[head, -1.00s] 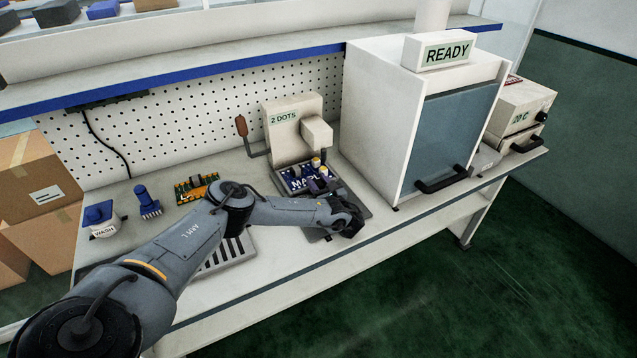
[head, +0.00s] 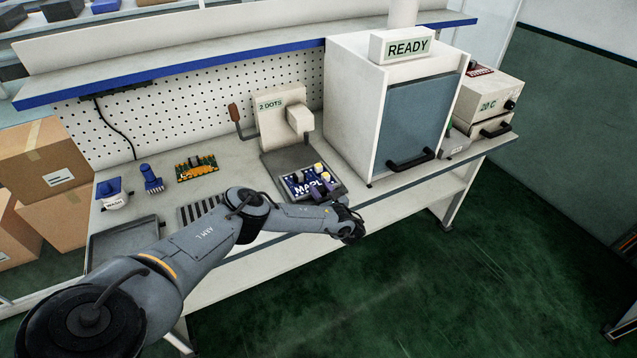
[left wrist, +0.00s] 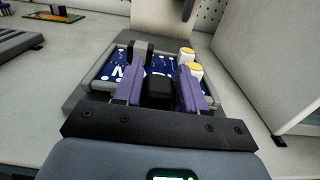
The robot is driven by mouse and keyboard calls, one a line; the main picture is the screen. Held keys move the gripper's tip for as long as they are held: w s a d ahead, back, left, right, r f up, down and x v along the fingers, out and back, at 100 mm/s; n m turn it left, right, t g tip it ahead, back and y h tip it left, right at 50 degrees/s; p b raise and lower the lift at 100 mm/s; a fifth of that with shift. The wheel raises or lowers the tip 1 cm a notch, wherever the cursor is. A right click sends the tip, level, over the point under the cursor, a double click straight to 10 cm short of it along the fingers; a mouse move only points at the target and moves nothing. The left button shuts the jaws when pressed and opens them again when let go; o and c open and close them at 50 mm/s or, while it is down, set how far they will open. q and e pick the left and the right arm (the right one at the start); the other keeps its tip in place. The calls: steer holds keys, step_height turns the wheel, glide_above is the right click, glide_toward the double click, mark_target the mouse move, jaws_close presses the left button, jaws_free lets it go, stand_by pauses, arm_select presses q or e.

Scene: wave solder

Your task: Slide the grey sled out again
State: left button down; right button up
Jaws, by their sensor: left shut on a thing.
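The grey sled (head: 284,189) carries a blue circuit board (head: 301,183) with white lettering and yellow-topped parts. It sits at the front of the dark grey base plate (head: 285,158), clear in front of the dispenser (head: 283,120) marked "2 DOTS". My left gripper (head: 325,192) reaches over the sled's front edge. In the left wrist view its purple fingers (left wrist: 160,80) stand on both sides of a black knob (left wrist: 159,91) and are shut on it. The sled's front edge is partly hidden by the gripper. My right gripper is not in view.
A white cabinet (head: 350,110) with a "READY" sign and glass door stands right of the sled.

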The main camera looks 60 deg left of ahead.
arm_select(q)
steer(key=shift+d+r, duration=0.1)
steer(key=c, duration=1.1)
jaws_free()
steer(key=o, duration=0.4)
steer(key=shift+d, duration=0.2)
steer(key=shift+a, duration=0.1)
steer(key=d, duration=0.3)
steer(key=d+p, duration=0.1)
steer(key=d, duration=0.3)
steer(key=s+d+p, duration=0.1)
steer(key=d, duration=0.3)
